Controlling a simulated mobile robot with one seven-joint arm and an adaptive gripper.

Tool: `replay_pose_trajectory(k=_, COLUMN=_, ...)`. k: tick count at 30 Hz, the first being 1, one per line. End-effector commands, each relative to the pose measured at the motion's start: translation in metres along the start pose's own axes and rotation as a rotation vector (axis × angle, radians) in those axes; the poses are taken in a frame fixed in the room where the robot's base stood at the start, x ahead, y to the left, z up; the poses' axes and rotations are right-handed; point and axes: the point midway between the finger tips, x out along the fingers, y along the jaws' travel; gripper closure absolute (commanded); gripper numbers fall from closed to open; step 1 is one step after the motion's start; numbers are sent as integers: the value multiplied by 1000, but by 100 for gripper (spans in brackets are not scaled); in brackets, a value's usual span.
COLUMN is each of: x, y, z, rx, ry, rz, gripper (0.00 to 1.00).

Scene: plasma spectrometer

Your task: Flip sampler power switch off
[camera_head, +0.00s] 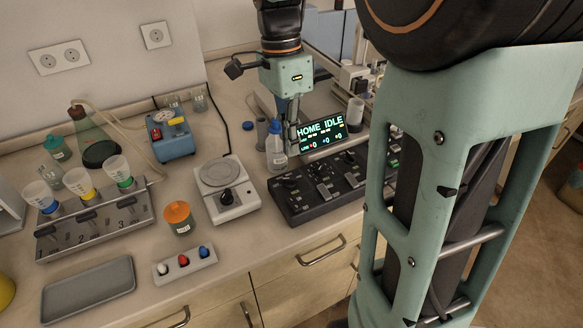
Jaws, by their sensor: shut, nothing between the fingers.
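A black control panel (290,205) with several switches and knobs lies on the bench right of centre. Behind it stands a small display (322,130) with green text reading "HOME IDLE". My gripper (294,148) points down beside the display's left edge, above the back of the panel. Its fingers are shut and hold nothing. Whether it touches anything cannot be told. I cannot tell which switch is the sampler power switch or how it is set. My arm hides the panel's right end.
A clear bottle with a blue cap (276,150) stands close left of my gripper. A white hotplate (226,190) is left of the panel. An orange-lidded jar (179,217), a three-button box (184,264) and a grey tray (88,291) are nearer the front. Bare bench lies between them.

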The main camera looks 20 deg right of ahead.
Motion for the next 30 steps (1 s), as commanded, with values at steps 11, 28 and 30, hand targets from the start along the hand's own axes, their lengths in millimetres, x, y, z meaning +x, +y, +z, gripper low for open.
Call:
replay_pose_trajectory(k=11, x=1, y=0, z=0, rx=2, ry=-4, rz=2, gripper=100)
replay_pose_trajectory(k=28, x=94, y=1, z=1, rx=3, ry=-5, rz=5, gripper=100)
replay_pose_trajectory(k=30, x=107, y=2, z=1, rx=2, ry=-5, rz=6, gripper=100)
